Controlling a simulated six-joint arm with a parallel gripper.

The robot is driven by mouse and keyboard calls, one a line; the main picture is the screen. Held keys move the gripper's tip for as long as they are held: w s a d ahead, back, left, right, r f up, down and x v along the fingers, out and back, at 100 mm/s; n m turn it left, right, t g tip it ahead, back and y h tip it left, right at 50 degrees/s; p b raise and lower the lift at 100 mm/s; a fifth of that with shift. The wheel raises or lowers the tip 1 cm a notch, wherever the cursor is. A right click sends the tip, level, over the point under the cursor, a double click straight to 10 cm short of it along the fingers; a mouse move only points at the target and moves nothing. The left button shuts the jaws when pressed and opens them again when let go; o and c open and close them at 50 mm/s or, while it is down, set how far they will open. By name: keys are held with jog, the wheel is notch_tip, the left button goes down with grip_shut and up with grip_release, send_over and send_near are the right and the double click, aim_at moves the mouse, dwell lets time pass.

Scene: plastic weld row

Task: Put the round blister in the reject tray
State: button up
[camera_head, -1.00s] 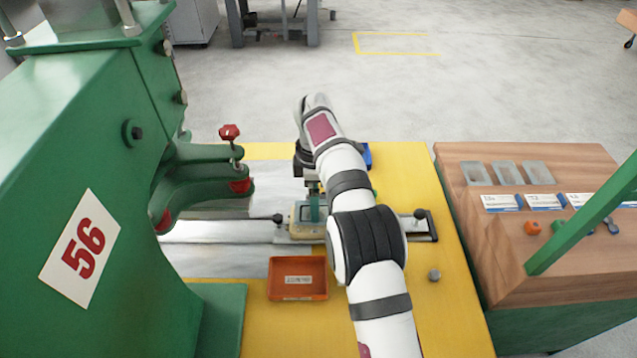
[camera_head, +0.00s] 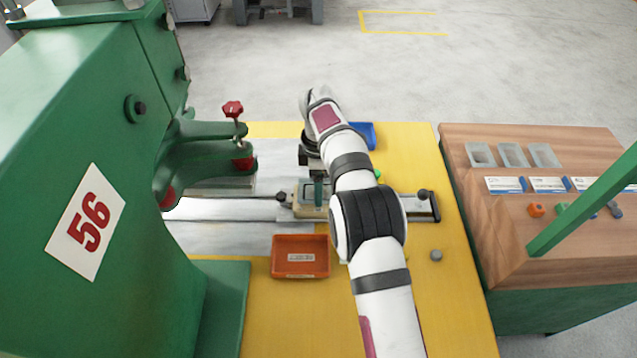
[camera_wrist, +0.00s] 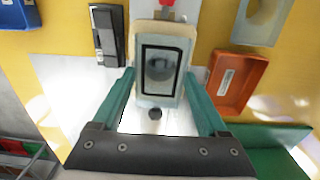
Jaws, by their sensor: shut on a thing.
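My gripper (camera_wrist: 160,76) has its two green fingers on either side of the round blister (camera_wrist: 158,68), a clear piece with a round dome. The fingers are shut on it. The blister is at the pale nest with a black frame on the slide (camera_wrist: 160,30); I cannot tell whether it is lifted clear. In the head view my gripper (camera_head: 318,190) is low over this nest (camera_head: 308,211), and my arm hides part of it.
The green press (camera_head: 130,180) stands at left, its arm reaching towards the slide. A blue tray (camera_head: 367,131) is behind my arm. A clear piece (camera_wrist: 262,18) with a blue edge shows top right in the wrist view. A wooden bench (camera_head: 510,240) stands at right.

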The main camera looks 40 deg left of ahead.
jog(key=shift+r, duration=2.25)
notch_tip(320, 180, up, 5)
